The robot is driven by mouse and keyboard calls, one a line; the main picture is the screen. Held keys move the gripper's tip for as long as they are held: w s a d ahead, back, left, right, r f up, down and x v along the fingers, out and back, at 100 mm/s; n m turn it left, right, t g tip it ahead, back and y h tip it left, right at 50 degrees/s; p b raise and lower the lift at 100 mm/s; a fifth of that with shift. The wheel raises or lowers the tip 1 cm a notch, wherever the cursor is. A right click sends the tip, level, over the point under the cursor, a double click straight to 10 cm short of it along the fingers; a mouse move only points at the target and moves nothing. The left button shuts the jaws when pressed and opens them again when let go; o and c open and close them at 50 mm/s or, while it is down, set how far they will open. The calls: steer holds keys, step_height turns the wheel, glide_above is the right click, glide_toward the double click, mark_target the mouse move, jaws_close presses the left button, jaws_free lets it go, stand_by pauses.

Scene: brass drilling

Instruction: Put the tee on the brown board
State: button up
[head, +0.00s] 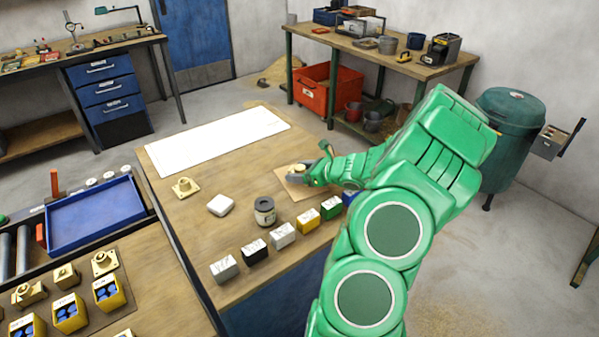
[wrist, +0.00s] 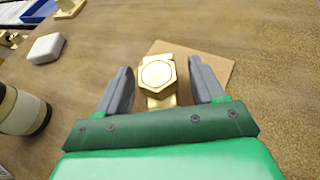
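The tee appears as a brass fitting with a hexagonal end (wrist: 158,76) between my fingers in the wrist view. In the head view the brass fitting (head: 299,168) is small and partly hidden by my gripper. It is over the brown board (wrist: 213,64), towards the board's left side in the wrist view, and seems to rest on it. The board (head: 291,188) lies on the wooden table, partly covered by my arm in the head view. My gripper (wrist: 160,72) is open, one finger on each side of the fitting, with gaps showing on both sides.
A flanged brass piece (head: 185,187), a white block (head: 220,204) and a dark-lidded jar (head: 264,211) stand left of the board. A row of several coloured boxes (head: 282,235) lines the table's front. A white sheet (head: 215,140) lies behind. Bare wood surrounds the board.

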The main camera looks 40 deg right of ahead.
steer(key=shift+r, duration=0.1)
steer(key=shift+s+d+r, duration=0.15)
steer(key=shift+s, duration=0.1)
steer(key=v, duration=1.1)
steer(key=shift+s+r, duration=0.1)
steer(key=shift+s, duration=0.05)
